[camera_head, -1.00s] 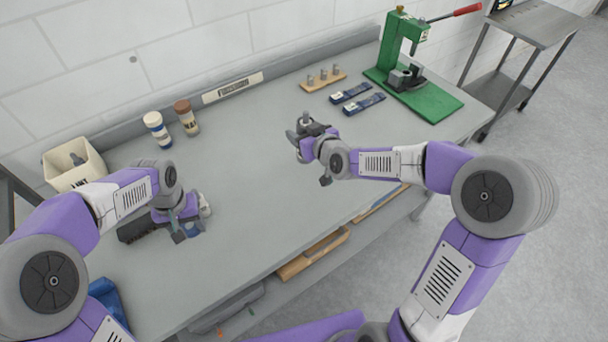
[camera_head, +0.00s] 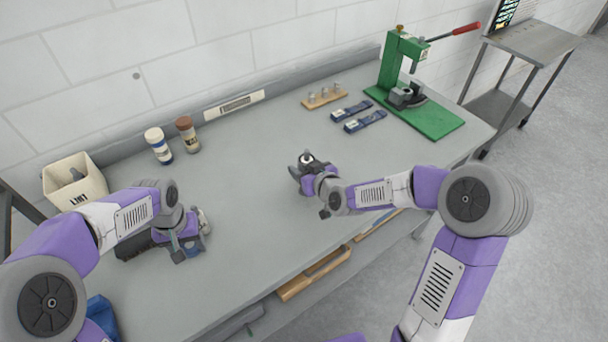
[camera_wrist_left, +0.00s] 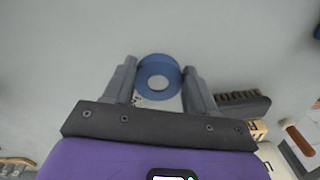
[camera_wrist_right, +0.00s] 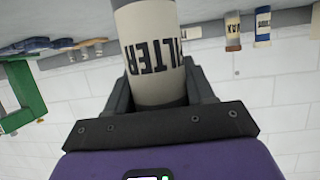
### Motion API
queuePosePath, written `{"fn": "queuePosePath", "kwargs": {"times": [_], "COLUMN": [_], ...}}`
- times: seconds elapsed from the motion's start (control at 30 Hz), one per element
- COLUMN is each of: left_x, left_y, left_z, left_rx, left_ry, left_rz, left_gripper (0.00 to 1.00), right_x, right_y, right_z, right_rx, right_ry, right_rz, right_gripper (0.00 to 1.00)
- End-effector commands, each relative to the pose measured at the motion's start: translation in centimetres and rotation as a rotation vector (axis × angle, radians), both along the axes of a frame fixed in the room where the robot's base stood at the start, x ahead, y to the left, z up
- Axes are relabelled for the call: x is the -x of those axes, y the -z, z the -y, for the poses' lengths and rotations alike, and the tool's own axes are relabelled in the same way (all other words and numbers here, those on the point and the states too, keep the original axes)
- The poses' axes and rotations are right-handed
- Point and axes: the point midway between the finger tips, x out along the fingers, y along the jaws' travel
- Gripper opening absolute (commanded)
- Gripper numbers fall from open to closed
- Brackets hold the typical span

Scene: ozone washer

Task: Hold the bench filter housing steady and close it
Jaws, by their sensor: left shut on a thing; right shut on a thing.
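The filter housing (camera_wrist_right: 157,60) is a pale cylinder with a FILTER label, seen in the right wrist view. My right gripper (camera_head: 307,166) is shut on it above the middle of the bench; its open-looking round end (camera_head: 306,158) shows in the head view. My left gripper (camera_head: 187,248) is low over the bench's front left. In the left wrist view it is shut on a blue round part (camera_wrist_left: 158,72) with a pale centre, perhaps the housing's cap. The two held parts are well apart. Whether the blue part touches the bench cannot be told.
A dark brush (camera_wrist_left: 243,102) lies close beside my left gripper. A white bin (camera_head: 75,182) and two jars (camera_head: 158,146) stand at the back left. A peg block (camera_head: 324,97), blue straps (camera_head: 358,116) and a green press (camera_head: 410,85) are back right. The bench centre is clear.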

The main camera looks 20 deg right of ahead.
Motion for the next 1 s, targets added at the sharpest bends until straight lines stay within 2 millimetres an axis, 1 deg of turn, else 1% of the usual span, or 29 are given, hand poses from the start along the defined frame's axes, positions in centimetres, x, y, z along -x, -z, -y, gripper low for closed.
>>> {"fn": "queuePosePath", "kwargs": {"times": [0.03,0.1,0.17,0.43,0.6,0.63,0.77,1.0], "left_x": [0.0,0.0,0.0,0.0,0.0,0.0,0.0,0.0], "left_y": [0.2,0.5,0.6,0.5,1.1,1.0,0.9,0.9], "left_z": [0.0,0.0,0.0,0.0,0.0,0.0,0.0,0.0], "left_rx": [0.000,0.000,0.000,0.000,0.000,0.000,0.000,0.000], "left_ry": [0.000,0.000,0.000,0.000,0.000,0.000,0.000,0.000], "left_rz": [0.000,0.000,0.000,0.000,0.000,0.000,0.000,0.000], "left_gripper": [0.23,0.23,0.23,0.23,0.23,0.23,0.23,0.23], "right_x": [0.0,0.0,0.0,0.0,0.0,0.0,0.0,0.0], "right_y": [1.0,2.1,2.7,2.7,3.2,3.2,3.1,3.1], "right_z": [0.0,0.0,0.0,0.0,0.0,0.0,0.0,0.0], "right_rx": [-0.002,-0.003,-0.002,0.000,0.000,0.000,0.000,-0.001], "right_ry": [0.000,0.002,0.001,0.001,0.001,0.001,0.001,0.000], "right_rz": [-0.003,-0.004,-0.002,0.002,0.002,-0.001,-0.001,-0.001], "right_gripper": [0.00,0.00,0.00,0.00,0.00,0.58,0.78,0.79]}}
